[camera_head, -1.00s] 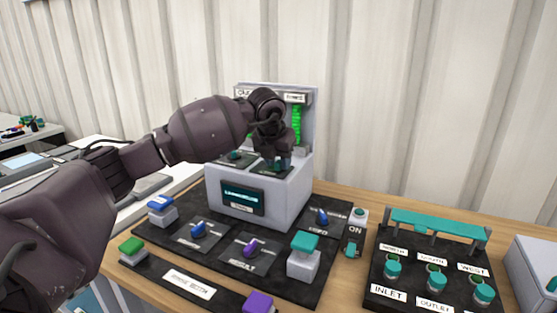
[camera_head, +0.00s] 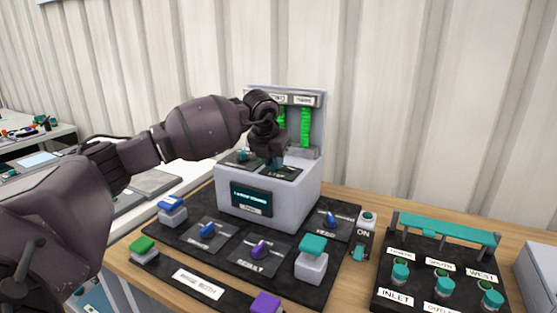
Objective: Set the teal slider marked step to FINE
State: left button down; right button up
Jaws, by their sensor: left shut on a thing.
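A grey console box (camera_head: 295,197) stands at the back of the dark panel, with two small dark plates on its top. My left gripper (camera_head: 274,158) points down over the right plate (camera_head: 286,173). It is shut on a small teal slider knob (camera_head: 278,163), mostly hidden by the fingers. The left plate has another teal knob (camera_head: 242,155). The plates' labels are too small or covered to read, so I cannot tell the slider's setting. My right gripper is not in view.
Behind the box top stand green bar gauges (camera_head: 306,127). In front are blue, purple, green and teal controls, including a teal block (camera_head: 312,244). An ON switch (camera_head: 364,236) and a rack with teal knobs (camera_head: 445,228) stand to the right.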

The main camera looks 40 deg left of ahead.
pick_arm(q)
jog(key=c, duration=1.4)
grip_release()
jog(key=shift+a, duration=0.15)
jog(key=o, duration=0.4)
jog(key=shift+s+a, duration=0.1)
jog(key=shift+a, duration=0.1)
jog(key=shift+c, duration=0.2)
jog(key=shift+d, duration=0.15)
jog(key=shift+r, duration=0.3)
jog(key=a+p+v, duration=0.1)
jog(key=p+v, duration=0.1)
jog(key=v, duration=0.8)
jog(key=shift+s+d, duration=0.2)
jog(key=shift+d, duration=0.3)
